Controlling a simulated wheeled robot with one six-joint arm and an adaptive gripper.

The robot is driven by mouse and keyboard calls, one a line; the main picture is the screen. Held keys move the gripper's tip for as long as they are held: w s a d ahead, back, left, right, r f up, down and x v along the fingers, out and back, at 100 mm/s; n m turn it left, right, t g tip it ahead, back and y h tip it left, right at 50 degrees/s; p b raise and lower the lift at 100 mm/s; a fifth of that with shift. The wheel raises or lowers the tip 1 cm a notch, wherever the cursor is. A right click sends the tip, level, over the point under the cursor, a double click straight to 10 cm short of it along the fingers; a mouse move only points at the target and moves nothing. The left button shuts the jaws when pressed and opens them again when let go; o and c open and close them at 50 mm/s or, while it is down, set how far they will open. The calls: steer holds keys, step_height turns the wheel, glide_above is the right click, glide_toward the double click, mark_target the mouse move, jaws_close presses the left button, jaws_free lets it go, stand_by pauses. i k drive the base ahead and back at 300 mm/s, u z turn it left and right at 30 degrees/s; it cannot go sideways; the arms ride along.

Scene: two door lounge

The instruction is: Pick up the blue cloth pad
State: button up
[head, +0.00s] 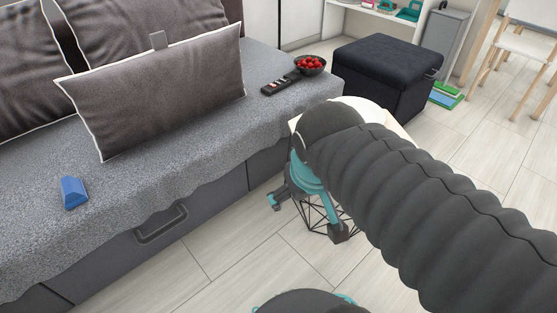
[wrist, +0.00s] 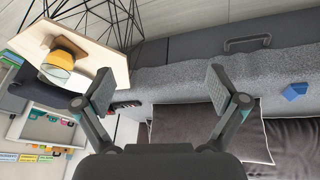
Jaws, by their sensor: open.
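The blue cloth pad (head: 74,192) lies on the grey sofa seat at the left in the head view, in front of the pillows. It also shows at the right side of the wrist view (wrist: 294,91). My gripper (head: 306,219) is in front of the sofa, above the floor, well to the right of the pad and apart from it. In the wrist view its two fingers (wrist: 160,89) are spread wide with nothing between them. My arm hides part of the gripper in the head view.
The sofa seat (head: 180,165) holds a large dark pillow (head: 165,90), a remote (head: 281,83) and a bowl of red fruit (head: 311,66). A black ottoman (head: 385,75) stands beyond it. A small wire-framed table stands under my arm.

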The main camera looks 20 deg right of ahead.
mark_target(72, 189)
steer(key=u, duration=0.7)
steer(key=k, duration=0.3)
steer(key=u, duration=0.55)
steer(key=i, duration=0.5)
steer(key=z, duration=1.3)
steer(key=k, duration=0.65)
steer(key=u, duration=0.8)
